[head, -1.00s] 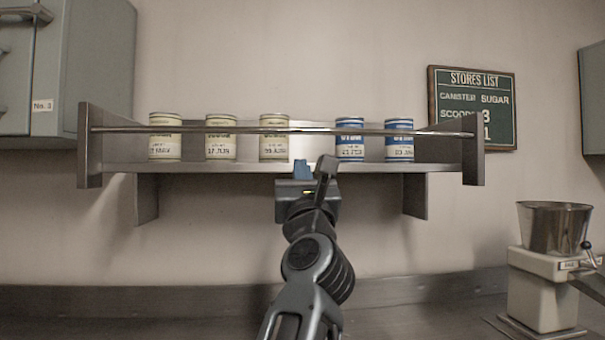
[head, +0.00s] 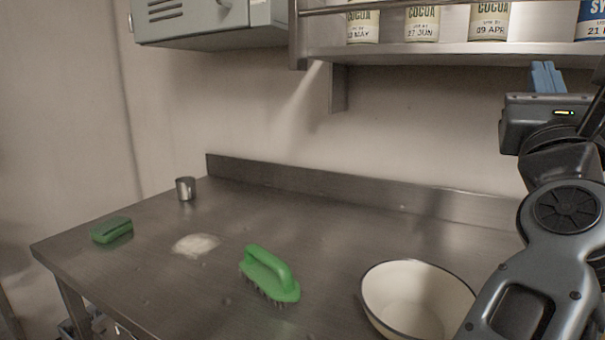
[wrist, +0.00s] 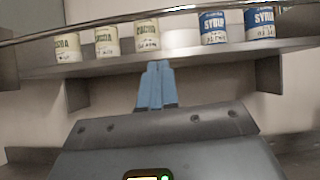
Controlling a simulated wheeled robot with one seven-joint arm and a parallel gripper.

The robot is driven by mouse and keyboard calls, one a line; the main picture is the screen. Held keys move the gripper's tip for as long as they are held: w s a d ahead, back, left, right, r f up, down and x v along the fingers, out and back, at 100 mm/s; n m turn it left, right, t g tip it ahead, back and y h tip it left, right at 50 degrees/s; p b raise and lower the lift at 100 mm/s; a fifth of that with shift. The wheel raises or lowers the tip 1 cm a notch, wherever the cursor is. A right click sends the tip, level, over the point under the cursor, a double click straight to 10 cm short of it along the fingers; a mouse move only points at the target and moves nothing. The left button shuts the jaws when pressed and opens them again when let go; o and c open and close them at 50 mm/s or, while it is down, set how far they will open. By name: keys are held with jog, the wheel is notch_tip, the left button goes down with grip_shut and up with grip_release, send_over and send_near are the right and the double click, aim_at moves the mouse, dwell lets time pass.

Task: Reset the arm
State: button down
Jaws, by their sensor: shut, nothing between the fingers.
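My arm stands at the right edge of the head view, raised above the counter. My gripper (head: 546,77) has blue fingers, held together and empty. It points up and away, in front of the wall below the shelf. I cannot tell how far the fingertips are from the shelf.
The steel shelf (head: 440,54) with a rail holds cocoa tins (head: 422,22) and blue syrup tins (wrist: 213,27). The steel counter (head: 330,225) bears a green sponge (head: 111,230), white powder (head: 196,245), a metal cup (head: 185,188), a green brush (head: 270,275) and a cream bowl (head: 415,300).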

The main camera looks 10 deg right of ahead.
jog(key=s+a+f+n+y, duration=0.2)
jog(key=s+f+n+y, duration=0.25)
jog(key=f+n, duration=0.5)
jog(key=s+a+f+n+t+y, duration=0.1)
jog(key=s+f+n+y, duration=0.35)
jog(key=n, duration=0.85)
jog(key=s+a+f+n+y, duration=0.2)
jog(key=f+n+y, duration=0.4)
jog(key=f+n, duration=0.55)
jog(key=s+a+f+n+g, duration=0.2)
jog(key=s+f, duration=0.3)
jog(key=s, duration=0.3)
jog(key=s+a+f+n+g, duration=0.2)
jog(key=s+f+n, duration=0.1)
jog(key=s, duration=0.6)
jog(key=s+a+f+n+g+h, duration=0.1)
jog(key=s+a+f+n+g, duration=0.2)
jog(key=s+f, duration=0.3)
jog(key=shift+s+f, duration=0.3)
jog(key=shift+s, duration=1.35)
